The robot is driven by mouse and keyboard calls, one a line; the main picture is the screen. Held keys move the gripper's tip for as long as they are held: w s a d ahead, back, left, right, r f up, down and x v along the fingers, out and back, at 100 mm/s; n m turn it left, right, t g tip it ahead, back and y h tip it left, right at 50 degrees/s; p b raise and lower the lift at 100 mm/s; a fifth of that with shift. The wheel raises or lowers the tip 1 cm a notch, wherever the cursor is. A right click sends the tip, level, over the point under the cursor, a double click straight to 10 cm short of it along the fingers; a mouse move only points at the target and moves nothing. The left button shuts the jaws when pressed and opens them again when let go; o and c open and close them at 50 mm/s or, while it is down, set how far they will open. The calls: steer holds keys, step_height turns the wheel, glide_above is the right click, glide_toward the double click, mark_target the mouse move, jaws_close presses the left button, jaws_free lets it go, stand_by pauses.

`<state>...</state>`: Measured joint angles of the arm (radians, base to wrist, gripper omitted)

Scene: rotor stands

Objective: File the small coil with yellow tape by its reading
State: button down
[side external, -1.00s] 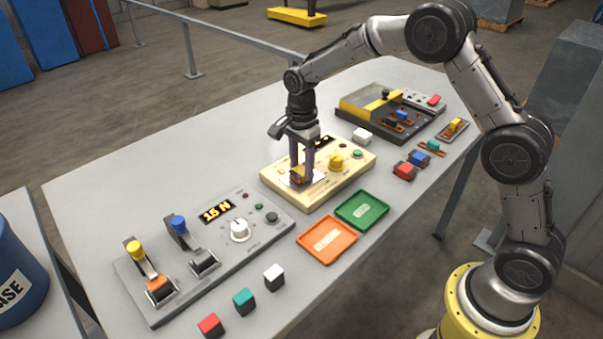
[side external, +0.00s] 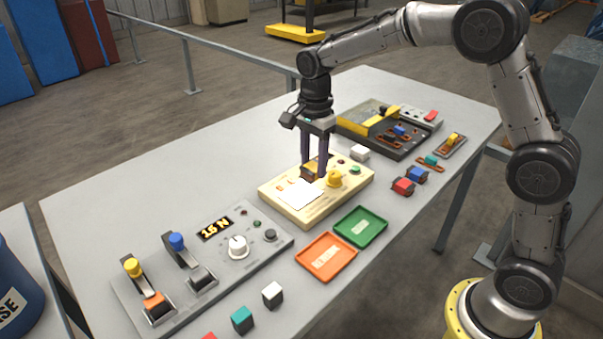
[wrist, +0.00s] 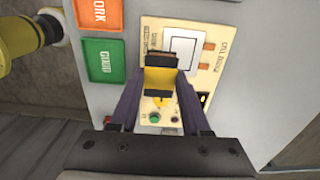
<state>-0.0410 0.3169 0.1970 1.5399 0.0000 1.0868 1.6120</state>
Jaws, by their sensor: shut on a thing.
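My gripper (side external: 314,174) is shut on the small coil with yellow tape (wrist: 161,75). The coil has dark brown ends and shows between the fingertips in the wrist view; in the side view it is small and partly covered (side external: 307,173). It is held above the cream coil tester (side external: 310,208), beside the tester's bare white pad (side external: 301,193). The tester's display (wrist: 203,99) is lit but partly hidden, and I cannot read it. An orange tray (side external: 326,273) and a green tray (side external: 360,241) lie in front of the tester; both look empty.
A grey panel (side external: 215,268) with two levers and a lit display stands to the left. Several coloured blocks, such as the teal one (side external: 242,319), lie near the front edge. Red (side external: 403,187) and blue blocks lie right of the trays. A dark tray (side external: 378,150) is behind.

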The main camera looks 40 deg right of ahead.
steer(key=s+r, duration=0.8)
steer(key=s, duration=0.2)
steer(key=shift+d, duration=0.2)
steer(key=shift+w, duration=0.1)
stand_by(0.4)
steer(key=s+d+f, duration=0.1)
steer(key=s+f, duration=0.2)
steer(key=s, duration=0.5)
steer(key=s+d+f, duration=0.2)
steer(key=s+f, duration=0.1)
steer(key=s, duration=0.5)
glide_above(360, 227)
steer(key=f, duration=0.5)
steer(key=s+f, duration=0.1)
steer(key=f, duration=0.2)
steer(key=shift+f, duration=0.3)
steer(key=shift+w+f, duration=0.25)
steer(key=shift+f, duration=0.75)
steer(key=shift+w+f, duration=0.25)
steer(key=shift+f, duration=0.75)
